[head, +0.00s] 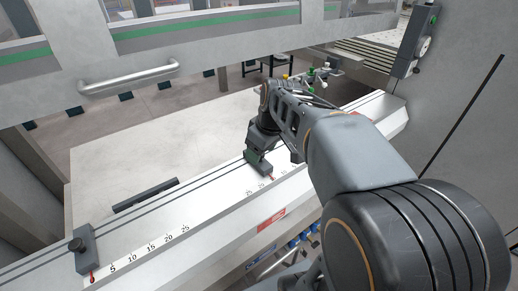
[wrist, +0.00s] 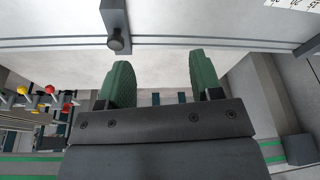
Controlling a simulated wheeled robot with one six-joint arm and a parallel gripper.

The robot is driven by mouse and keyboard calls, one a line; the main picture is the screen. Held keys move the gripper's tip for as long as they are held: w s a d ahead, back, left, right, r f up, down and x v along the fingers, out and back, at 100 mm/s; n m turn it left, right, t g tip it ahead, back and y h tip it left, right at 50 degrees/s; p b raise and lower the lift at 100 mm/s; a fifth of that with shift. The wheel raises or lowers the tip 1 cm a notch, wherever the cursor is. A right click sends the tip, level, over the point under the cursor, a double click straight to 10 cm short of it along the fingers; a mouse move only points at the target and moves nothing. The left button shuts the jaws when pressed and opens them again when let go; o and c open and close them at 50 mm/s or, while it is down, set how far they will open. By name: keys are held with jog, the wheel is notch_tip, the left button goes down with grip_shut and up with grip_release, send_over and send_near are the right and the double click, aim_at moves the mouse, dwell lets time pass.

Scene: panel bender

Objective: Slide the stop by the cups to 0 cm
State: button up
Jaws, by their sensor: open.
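The bed's front rail (head: 150,235) runs from lower left to upper right, with two printed scales. A dark grey stop (head: 262,168) with a red pointer sits on its right half, partly hidden by my arm. Its figures are too small to read surely. In the wrist view this stop (wrist: 115,18), with a dark knob, is at the top left. My gripper (wrist: 160,75) is open, its green fingers apart and nothing between them. The stop's knob is just above the left fingertip in that view; I cannot tell if they touch. No cups can be made out clearly.
Another stop (head: 84,252) with a knob and red pointer stands at the rail's left end, before the 5 mark. Several levers with red and yellow balls (wrist: 48,90) are at the wrist view's left. A handled guard (head: 130,75) crosses above the pale table (head: 150,135).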

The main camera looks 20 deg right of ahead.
jog(key=w+d+n+y, duration=0.2)
jog(key=w+d+n, duration=0.4)
jog(key=w+d, duration=0.3)
jog(key=x, duration=0.4)
jog(key=p+x, duration=0.1)
jog(key=x, duration=0.7)
jog(key=shift+s+f, duration=0.2)
jog(key=shift+s, duration=0.2)
grip_shut()
